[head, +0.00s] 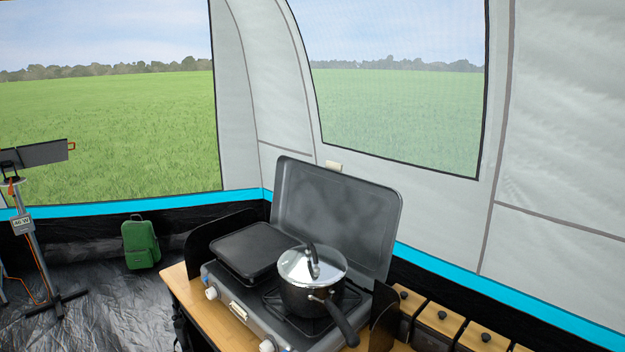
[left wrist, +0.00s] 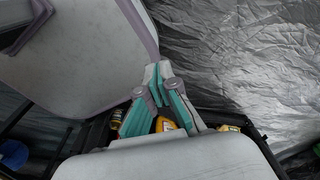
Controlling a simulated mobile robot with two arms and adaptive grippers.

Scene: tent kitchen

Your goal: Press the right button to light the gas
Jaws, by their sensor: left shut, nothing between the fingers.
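The grey camping stove (head: 236,323) stands on a wooden-topped counter with its lid (head: 338,212) raised. On its front are a white left knob (head: 211,293) and a white right knob (head: 267,345), cut close by the bottom edge of the head view. A small light panel (head: 238,312) sits between them. A pot with a glass lid (head: 312,275) is on the right burner, and no flame shows. My left gripper (left wrist: 158,78) is shut and empty in the left wrist view, away from the stove knobs. Neither gripper shows in the head view.
A black griddle plate (head: 245,250) covers the stove's left side. The pot handle (head: 344,324) sticks out toward the front right. Wooden-lidded boxes (head: 440,318) stand right of the stove. In the left wrist view, a black crate (left wrist: 250,128) holds yellow items near my gripper.

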